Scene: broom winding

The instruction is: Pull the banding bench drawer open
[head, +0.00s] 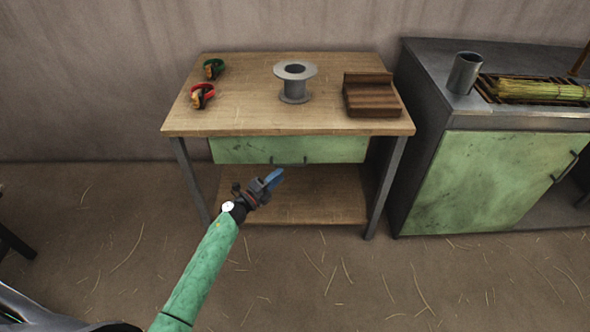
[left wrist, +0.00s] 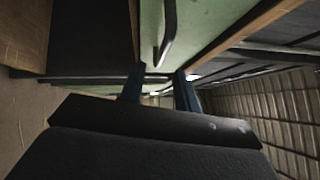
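The banding bench (head: 240,110) has a wooden top and dark legs. Its green drawer (head: 235,150) sits under the top and looks shut. A dark bar handle (head: 290,162) is on the drawer's lower front; it also shows in the left wrist view (left wrist: 168,38). My left gripper (head: 274,178) is in front of the drawer, just below and left of the handle's middle. In the left wrist view its blue fingertips (left wrist: 158,85) are apart, and the handle appears ahead between them, with no clear contact. My right gripper is out of view.
On the bench top are a green tape roll (head: 213,69), a red one (head: 202,95), a grey spool (head: 295,84) and a brown stepped block (head: 371,96). A green-fronted cabinet (head: 480,180) stands close on the right. The floor in front is clear apart from straw.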

